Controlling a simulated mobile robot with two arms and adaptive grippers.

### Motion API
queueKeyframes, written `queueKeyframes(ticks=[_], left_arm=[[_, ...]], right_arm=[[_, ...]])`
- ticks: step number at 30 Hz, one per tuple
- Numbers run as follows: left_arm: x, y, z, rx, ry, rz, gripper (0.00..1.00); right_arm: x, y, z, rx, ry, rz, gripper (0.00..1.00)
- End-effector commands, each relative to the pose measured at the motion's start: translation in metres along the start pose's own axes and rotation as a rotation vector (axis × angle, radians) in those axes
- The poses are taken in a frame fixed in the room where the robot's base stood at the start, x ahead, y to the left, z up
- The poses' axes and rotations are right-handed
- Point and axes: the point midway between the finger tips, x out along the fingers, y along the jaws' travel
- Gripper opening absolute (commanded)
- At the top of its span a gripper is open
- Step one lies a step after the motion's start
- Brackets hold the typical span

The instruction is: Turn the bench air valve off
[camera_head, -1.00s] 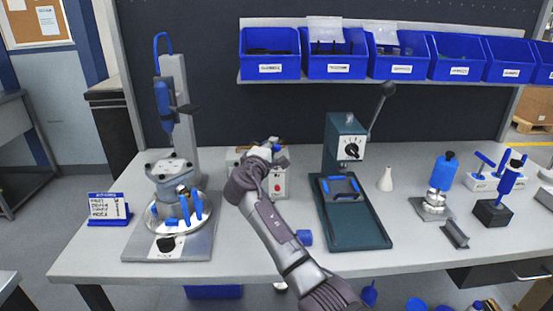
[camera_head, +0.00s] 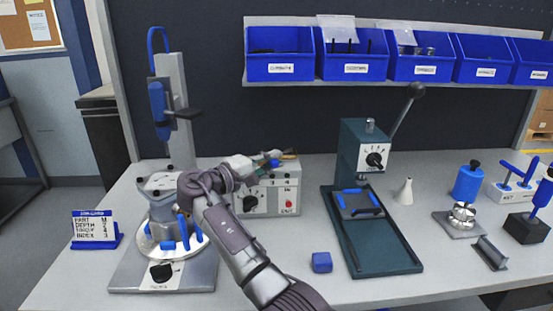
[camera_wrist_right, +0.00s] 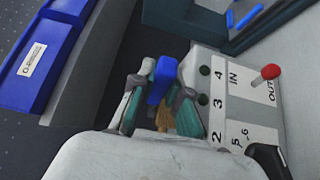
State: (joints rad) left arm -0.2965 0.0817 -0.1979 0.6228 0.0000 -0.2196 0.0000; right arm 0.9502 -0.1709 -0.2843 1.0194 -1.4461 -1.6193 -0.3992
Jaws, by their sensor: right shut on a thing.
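The air valve shows in the right wrist view as a blue handle (camera_wrist_right: 161,78) above a brass-coloured body (camera_wrist_right: 163,117), beside the numbered control box. My right gripper (camera_wrist_right: 160,102) has its teal-padded fingers on either side of the handle and is shut on it. In the head view, my right gripper (camera_head: 278,159) reaches sideways over the top of the control box (camera_head: 277,199). There, only a small blue part of the valve shows, and the fingers hide most of it. My left gripper is in neither view.
A press with a round fixture (camera_head: 173,243) stands left of my right arm. A teal lever press (camera_head: 365,150) stands right of the box, and a blue block (camera_head: 321,262) lies in front. Blue bins (camera_head: 280,67) hang above. The box has a red knob (camera_wrist_right: 270,72).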

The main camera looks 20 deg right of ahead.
Motion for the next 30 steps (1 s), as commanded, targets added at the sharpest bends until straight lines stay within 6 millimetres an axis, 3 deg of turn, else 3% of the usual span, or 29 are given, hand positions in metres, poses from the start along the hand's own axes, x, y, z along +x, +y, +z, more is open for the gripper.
queueKeyframes(ticks=[11, 12, 13, 23, 30], left_arm=[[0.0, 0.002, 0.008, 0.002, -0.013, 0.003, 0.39], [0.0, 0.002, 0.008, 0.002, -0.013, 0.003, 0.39], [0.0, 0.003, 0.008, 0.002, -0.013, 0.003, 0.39], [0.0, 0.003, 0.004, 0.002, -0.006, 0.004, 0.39], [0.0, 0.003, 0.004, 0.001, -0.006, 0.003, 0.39]], right_arm=[[0.0, 0.0, 0.0, 0.0, -0.001, 0.0, 0.0], [0.0, 0.0, 0.0, 0.0, -0.001, 0.0, 0.22], [0.0, 0.0, 0.0, 0.0, -0.001, 0.0, 0.27], [-0.003, 0.0, 0.0, 0.0, 0.0, 0.0, 0.27], [-0.037, 0.0, -0.001, -0.001, 0.002, -0.001, 0.27]])
